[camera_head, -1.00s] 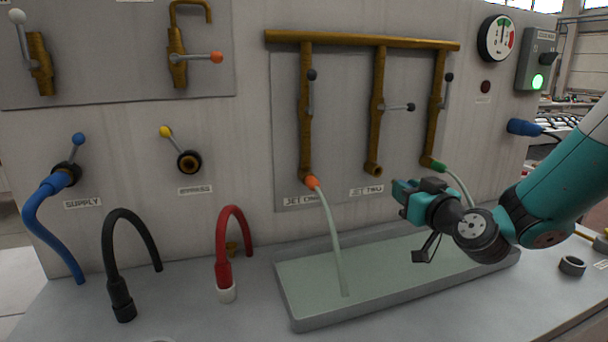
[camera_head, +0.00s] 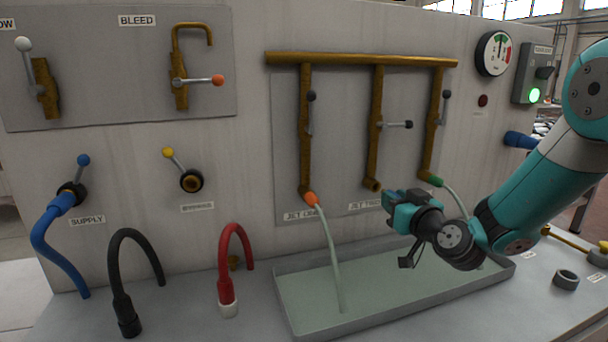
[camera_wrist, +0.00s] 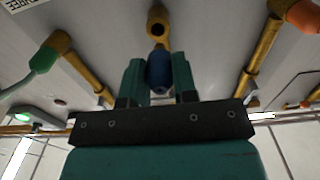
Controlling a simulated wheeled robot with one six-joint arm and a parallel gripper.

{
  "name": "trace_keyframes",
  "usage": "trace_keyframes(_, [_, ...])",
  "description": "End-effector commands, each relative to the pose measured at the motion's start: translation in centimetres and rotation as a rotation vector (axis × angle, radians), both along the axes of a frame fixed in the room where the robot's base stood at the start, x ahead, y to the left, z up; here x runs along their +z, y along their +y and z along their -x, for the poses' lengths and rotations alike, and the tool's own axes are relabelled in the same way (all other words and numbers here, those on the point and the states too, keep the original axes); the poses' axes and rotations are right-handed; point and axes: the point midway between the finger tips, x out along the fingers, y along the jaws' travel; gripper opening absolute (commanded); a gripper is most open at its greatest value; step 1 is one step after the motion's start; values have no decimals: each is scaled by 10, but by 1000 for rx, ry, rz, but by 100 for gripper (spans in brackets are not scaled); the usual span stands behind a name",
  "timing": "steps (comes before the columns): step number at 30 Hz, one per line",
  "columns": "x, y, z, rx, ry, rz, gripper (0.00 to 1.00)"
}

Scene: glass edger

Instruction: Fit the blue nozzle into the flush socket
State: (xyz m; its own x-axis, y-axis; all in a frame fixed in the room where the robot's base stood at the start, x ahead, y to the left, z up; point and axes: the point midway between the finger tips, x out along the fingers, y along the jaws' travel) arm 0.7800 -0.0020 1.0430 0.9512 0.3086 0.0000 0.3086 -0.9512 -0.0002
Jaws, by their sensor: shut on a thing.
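My gripper (camera_head: 391,200) is shut on the blue nozzle, which shows between the teal fingers in the wrist view (camera_wrist: 159,72). In the head view the nozzle is mostly hidden by the fingers. The open lower end of the middle brass pipe (camera_head: 372,184), labelled JET TWO, is just left of and above the fingertips. In the wrist view this open end (camera_wrist: 157,24) lies just beyond the nozzle, nearly in line; I cannot tell whether they touch. I read no FLUSH label. A dark-rimmed socket (camera_head: 191,181) under a yellow lever has a blurred label.
A shallow tray (camera_head: 300,325) lies below. Black (camera_head: 122,300) and red (camera_head: 226,285) hoses stand left.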

Motion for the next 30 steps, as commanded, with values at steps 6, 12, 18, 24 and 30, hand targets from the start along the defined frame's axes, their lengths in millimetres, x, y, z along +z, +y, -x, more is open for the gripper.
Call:
trace_keyframes(6, [12,0,26,0,-2,0,0])
trace_keyframes(12, [24,0,49,0,-2,-1,0])
trace_keyframes(18, [36,0,71,0,-2,-1,0])
trace_keyframes(24, [47,0,94,0,-2,0,0])
trace_keyframes(30, [56,0,111,0,-1,1,0])
